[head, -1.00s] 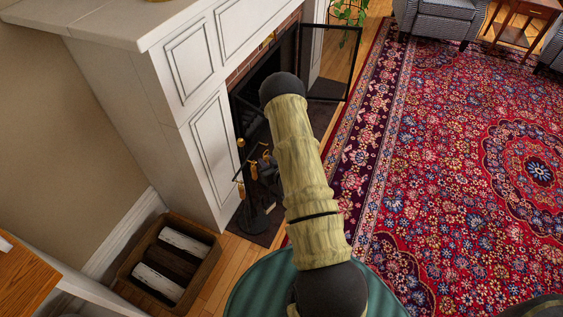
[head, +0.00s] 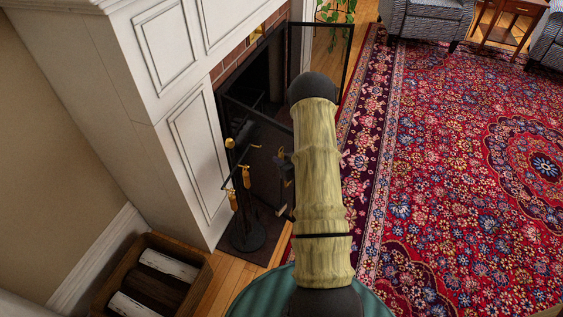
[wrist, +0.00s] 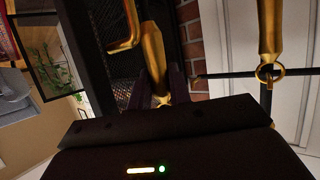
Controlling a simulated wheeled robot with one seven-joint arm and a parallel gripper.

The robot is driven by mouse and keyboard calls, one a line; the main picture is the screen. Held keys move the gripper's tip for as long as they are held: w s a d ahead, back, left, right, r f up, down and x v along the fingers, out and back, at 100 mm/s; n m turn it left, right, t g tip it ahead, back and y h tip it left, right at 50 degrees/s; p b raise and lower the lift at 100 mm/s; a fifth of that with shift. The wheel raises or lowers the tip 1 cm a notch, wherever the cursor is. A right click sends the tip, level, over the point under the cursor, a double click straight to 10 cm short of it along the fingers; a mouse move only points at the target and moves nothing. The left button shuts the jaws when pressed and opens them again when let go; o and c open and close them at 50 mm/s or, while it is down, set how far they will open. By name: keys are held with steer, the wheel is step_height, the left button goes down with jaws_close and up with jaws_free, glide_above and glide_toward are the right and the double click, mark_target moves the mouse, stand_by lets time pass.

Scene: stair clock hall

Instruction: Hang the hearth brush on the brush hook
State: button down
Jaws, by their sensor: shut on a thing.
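My gripper (wrist: 160,92) is shut on the gold handle of the hearth brush (wrist: 153,60). In the head view, a small gold part of the brush (head: 281,153) shows beside my arm; its bristles are hidden. The black fireside tool stand (head: 240,200) stands on the hearth, left of my gripper and apart from it. Gold-handled tools hang from it. In the wrist view, a black stand arm (wrist: 225,75) reaches a gold ring of a hanging tool (wrist: 268,40). A bent gold piece (wrist: 127,35) lies left of the brush handle; I cannot tell whether it is the brush hook.
The white fireplace surround (head: 175,110) rises left of the stand. An open black fire screen (head: 318,55) is behind my arm. A log box (head: 150,280) sits at lower left. The patterned rug (head: 460,170) is clear on the right.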

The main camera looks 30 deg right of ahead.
steer(key=shift+w+a, duration=0.1)
stand_by(0.3)
steer(key=w+a+f+b, duration=0.1)
steer(key=w+a+b, duration=0.1)
steer(key=w+a, duration=0.4)
steer(key=shift+x, duration=1)
stand_by(0.8)
stand_by(0.5)
steer(key=c, duration=1.2)
jaws_free()
steer(key=shift+s, duration=0.2)
